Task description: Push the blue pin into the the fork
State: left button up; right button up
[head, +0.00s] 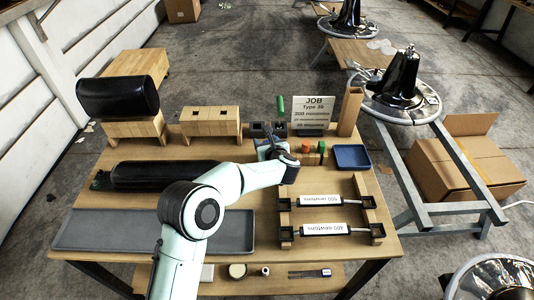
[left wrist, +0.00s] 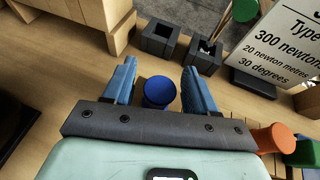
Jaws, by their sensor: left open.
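The blue pin (left wrist: 158,92) shows as a round blue head in the left wrist view. It is between the two blue fingers of my left gripper (left wrist: 158,85), with a gap visible on each side. In the head view the left gripper (head: 268,148) is over the back middle of the wooden table, in front of the black blocks. The fingers are open. The pin's lower part is hidden below its head, so I cannot tell how deep it sits. I cannot clearly make out the fork in either view. My right gripper is not in view.
Two black blocks (left wrist: 205,55) stand beyond the fingers, beside the job sign (head: 313,110). An orange pin (left wrist: 275,138) and a green pin (left wrist: 303,152) are to the right. A blue tray (head: 352,157) and labelled cylinders (head: 320,200) lie farther right. Wooden stands (head: 210,122) are at left.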

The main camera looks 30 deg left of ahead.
pick_arm(q)
jog(key=shift+w+a+f, duration=0.1)
jog(key=shift+w+a, duration=0.15)
grip_shut()
